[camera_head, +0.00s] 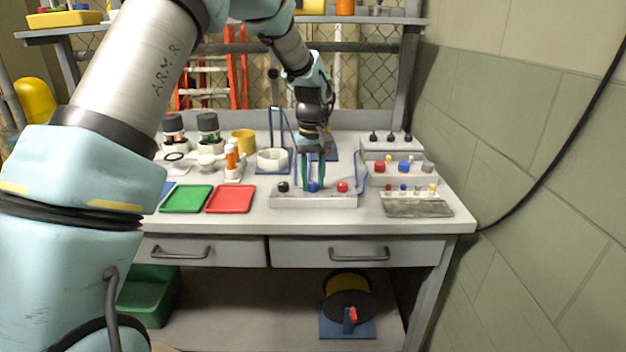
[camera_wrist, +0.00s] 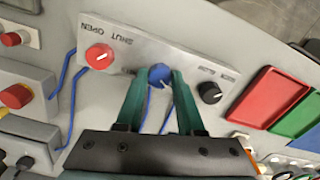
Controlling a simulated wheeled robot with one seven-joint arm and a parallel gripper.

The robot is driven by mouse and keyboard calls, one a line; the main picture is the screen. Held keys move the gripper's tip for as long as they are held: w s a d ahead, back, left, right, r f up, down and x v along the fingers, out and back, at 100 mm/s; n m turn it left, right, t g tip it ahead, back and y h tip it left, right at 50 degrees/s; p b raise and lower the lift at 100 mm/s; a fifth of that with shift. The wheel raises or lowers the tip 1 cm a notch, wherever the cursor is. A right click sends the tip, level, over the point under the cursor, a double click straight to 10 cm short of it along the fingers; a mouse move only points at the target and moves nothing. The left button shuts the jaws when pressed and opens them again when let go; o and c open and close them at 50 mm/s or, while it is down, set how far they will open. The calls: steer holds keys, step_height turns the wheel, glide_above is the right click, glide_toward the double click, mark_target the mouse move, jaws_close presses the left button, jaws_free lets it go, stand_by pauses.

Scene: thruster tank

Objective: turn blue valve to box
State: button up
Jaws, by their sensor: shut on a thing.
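The blue valve (camera_head: 313,187) is a round knob in the middle of a low grey panel (camera_head: 330,201) on the workbench, between a black knob (camera_head: 283,187) and a red knob (camera_head: 342,187). My gripper (camera_head: 314,183) points down at the panel with its green fingers shut on the blue valve. In the wrist view the blue valve (camera_wrist: 159,74) sits between the two fingertips, with a pale pointer line on it. The labels beside the blue valve are mostly hidden by the fingers; "SHUT" and "OPEN" show near the red knob (camera_wrist: 99,56).
A green tray (camera_head: 186,198) and a red tray (camera_head: 229,199) lie left of the panel. A stepped rack with small coloured knobs (camera_head: 400,175) stands to the right. Blue cables (camera_wrist: 68,85) run close to the panel. A block wall bounds the right side.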

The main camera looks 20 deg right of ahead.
jaws_close()
steer(key=shift+m, duration=0.4)
steer(key=m+p, duration=0.1)
steer(key=m, duration=0.2)
steer(key=shift+m, duration=0.4)
steer(key=m+p, duration=0.1)
steer(key=m, duration=0.3)
steer(key=shift+r, duration=0.1)
steer(key=shift+m, duration=1.6)
steer(key=o, duration=0.9)
jaws_free()
